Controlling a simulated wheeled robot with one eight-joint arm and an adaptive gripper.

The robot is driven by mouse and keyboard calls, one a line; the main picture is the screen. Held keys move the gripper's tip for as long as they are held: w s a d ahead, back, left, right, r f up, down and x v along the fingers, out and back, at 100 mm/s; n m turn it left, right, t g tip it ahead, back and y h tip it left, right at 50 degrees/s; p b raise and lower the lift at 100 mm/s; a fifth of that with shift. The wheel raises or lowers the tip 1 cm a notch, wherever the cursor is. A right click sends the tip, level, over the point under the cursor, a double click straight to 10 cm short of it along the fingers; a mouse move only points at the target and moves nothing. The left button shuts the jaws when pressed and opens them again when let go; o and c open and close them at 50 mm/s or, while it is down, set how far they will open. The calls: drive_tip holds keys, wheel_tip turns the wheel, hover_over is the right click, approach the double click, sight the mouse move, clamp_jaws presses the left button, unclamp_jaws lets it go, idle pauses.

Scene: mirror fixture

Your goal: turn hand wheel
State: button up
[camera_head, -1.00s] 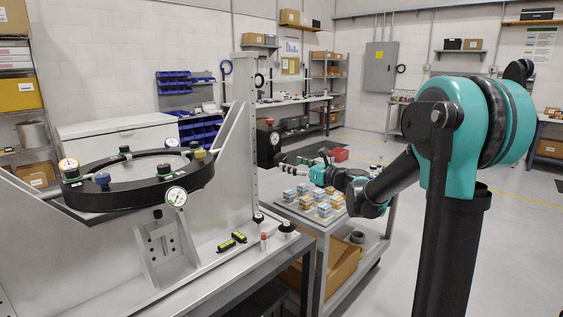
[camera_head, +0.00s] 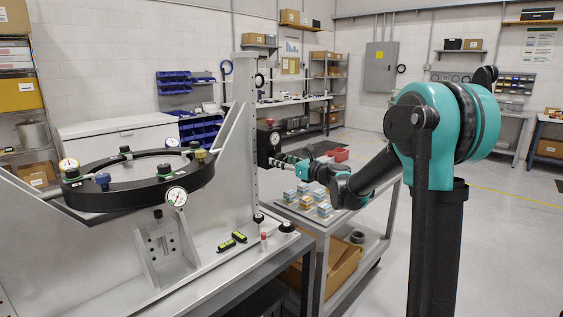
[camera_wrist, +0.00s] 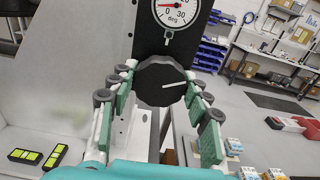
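The hand wheel (camera_wrist: 161,82) is a dark, many-sided knob with a white line on its face, in the middle of the wrist view. It sits on a black panel below a round dial marked in degrees (camera_wrist: 178,12), whose red needle points left near 0. In the head view the black panel (camera_head: 264,146) stands at the right edge of the grey fixture. My gripper (camera_head: 281,162) reaches it from the right. In the wrist view my gripper (camera_wrist: 160,76) is open, its fingertips on both sides of the wheel. I cannot tell whether they touch it.
The grey fixture carries a black ring (camera_head: 140,184) with dials and knobs. Yellow-green levels (camera_head: 232,241) lie on its base.

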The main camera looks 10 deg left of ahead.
drive_tip(key=c, duration=0.5)
drive_tip(key=shift+n, duration=0.3)
drive_tip(key=n, duration=1.1)
drive_tip(key=shift+n, duration=0.4)
drive_tip(key=o, duration=1.2)
drive_tip(key=shift+a, duration=0.1)
